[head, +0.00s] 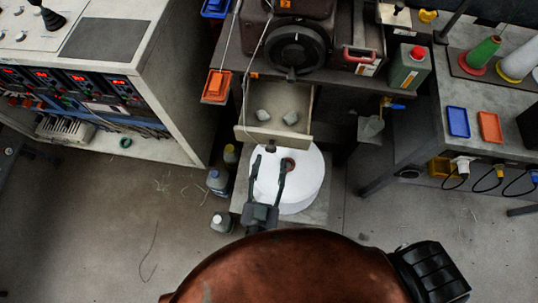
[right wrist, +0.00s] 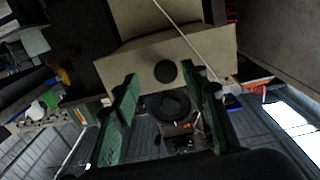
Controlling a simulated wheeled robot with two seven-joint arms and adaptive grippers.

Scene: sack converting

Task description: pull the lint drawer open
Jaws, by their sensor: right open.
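The lint drawer (head: 244,133) is a beige box under the dark machine. It stands pulled out, with two grey lumps of lint (head: 263,115) inside. Its front panel (right wrist: 135,68) fills the upper middle of the right wrist view, with a dark round knob (right wrist: 165,71) on it. The knob also shows at the front in the head view (head: 271,147). My right gripper (head: 269,158) is open, its two fingers spread apart just in front of the knob. In the right wrist view, the knob appears between the fingertips (right wrist: 163,82), with neither seen touching it. My left gripper is out of view.
A white roll (head: 309,180) stands below the drawer and the right gripper. Bottles (head: 218,180) stand on the floor to its left. A control cabinet (head: 165,100) is at the left and a side table (head: 470,125) at the right. The floor at lower left is mostly clear.

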